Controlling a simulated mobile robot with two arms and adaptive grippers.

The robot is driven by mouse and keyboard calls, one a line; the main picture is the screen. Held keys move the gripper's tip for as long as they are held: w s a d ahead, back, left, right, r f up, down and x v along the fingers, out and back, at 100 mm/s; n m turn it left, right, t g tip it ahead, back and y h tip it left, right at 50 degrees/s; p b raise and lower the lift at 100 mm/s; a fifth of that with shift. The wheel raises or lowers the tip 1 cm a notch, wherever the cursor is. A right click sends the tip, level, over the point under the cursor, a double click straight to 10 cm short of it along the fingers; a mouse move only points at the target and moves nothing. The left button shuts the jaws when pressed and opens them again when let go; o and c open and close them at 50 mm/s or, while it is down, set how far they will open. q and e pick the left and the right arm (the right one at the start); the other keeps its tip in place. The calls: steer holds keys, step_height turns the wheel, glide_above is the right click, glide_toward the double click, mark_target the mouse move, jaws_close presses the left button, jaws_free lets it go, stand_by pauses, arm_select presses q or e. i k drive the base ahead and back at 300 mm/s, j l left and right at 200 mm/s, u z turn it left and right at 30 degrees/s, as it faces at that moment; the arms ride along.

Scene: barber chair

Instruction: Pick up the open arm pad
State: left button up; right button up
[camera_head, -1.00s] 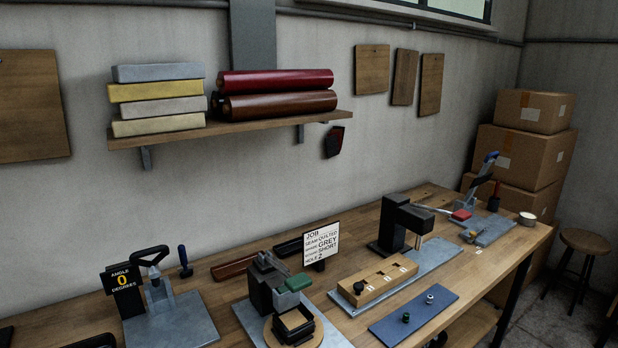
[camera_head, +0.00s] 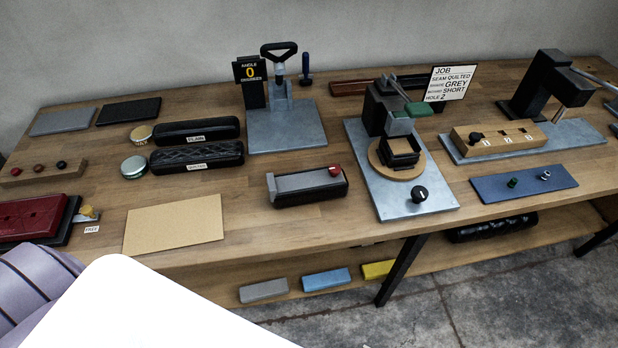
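A black arm pad (camera_head: 312,195) lies near the front edge of the workbench, left of the round clamp station. A grey strip shows along its top, and a small red piece sits at its right end; it looks like the open pad. Two closed-looking black rolls lie further left: a smooth one (camera_head: 190,132) with a label that seems to read plain, and a quilted one (camera_head: 185,157) with a label that seems to read quilted. Neither of my grippers is in view.
The wooden workbench (camera_head: 275,230) is bare in front of the pad. A tan sheet (camera_head: 173,224) lies to its left, a grey press plate (camera_head: 285,130) behind, and the clamp station (camera_head: 385,190) to its right. Coloured blocks (camera_head: 325,280) lie on the shelf below.

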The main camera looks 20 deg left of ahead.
mark_target(338, 191)
steer(key=k+j+z, duration=0.3)
steer(key=j, duration=0.35)
steer(key=k+j+z, duration=0.3)
steer(key=k+j, duration=0.25)
